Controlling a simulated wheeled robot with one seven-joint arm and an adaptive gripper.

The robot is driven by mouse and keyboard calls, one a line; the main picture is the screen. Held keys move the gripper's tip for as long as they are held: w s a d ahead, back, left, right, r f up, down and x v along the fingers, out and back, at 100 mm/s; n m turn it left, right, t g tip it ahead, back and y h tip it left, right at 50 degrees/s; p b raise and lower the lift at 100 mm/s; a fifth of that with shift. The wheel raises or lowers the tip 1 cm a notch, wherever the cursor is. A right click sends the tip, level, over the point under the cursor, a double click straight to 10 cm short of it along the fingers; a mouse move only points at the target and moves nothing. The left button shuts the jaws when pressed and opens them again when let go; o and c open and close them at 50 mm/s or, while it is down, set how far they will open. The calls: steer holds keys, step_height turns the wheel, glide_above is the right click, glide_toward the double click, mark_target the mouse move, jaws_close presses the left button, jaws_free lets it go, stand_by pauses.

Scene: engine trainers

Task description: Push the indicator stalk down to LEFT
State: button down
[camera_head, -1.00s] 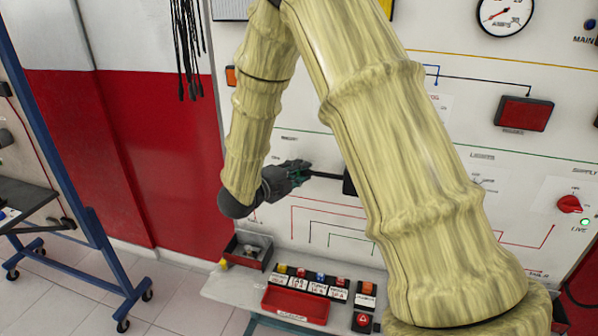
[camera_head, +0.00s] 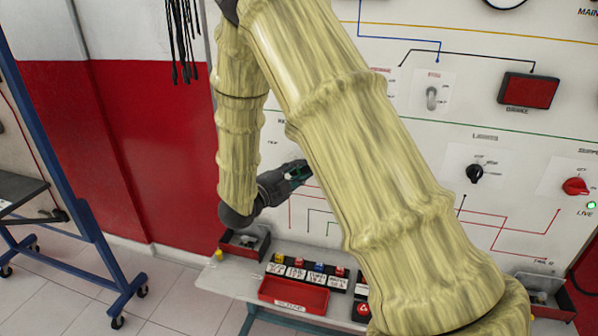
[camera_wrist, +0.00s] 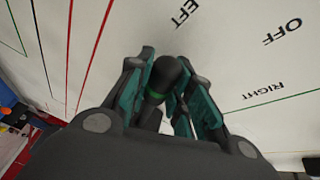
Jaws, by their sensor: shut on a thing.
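The indicator stalk (camera_wrist: 165,72) is dark, with a rounded end and a green band, and sits between my gripper's fingers (camera_wrist: 158,85) in the wrist view. The teal finger pads close around it from both sides. The panel behind reads LEFT (camera_wrist: 184,12), OFF (camera_wrist: 283,32) and RIGHT (camera_wrist: 265,91); LEFT is cut by the top edge. In the head view my gripper (camera_head: 298,174) is low in front of the white panel (camera_head: 470,128), and my arm hides the stalk and its labels.
A bench (camera_head: 232,279) below carries a red tray (camera_head: 270,291) and a row of labelled buttons (camera_head: 307,275). A lights knob (camera_head: 474,172), a red knob (camera_head: 575,187) and a brake lamp (camera_head: 528,91) are on the panel. A blue frame (camera_head: 84,220) stands at left.

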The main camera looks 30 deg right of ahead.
steer(key=shift+f, duration=0.2)
steer(key=c, duration=1.3)
jaws_free()
steer(key=shift+o, duration=0.2)
steer(key=shift+r, duration=0.1)
steer(key=shift+a, duration=0.1)
steer(key=v, duration=1.2)
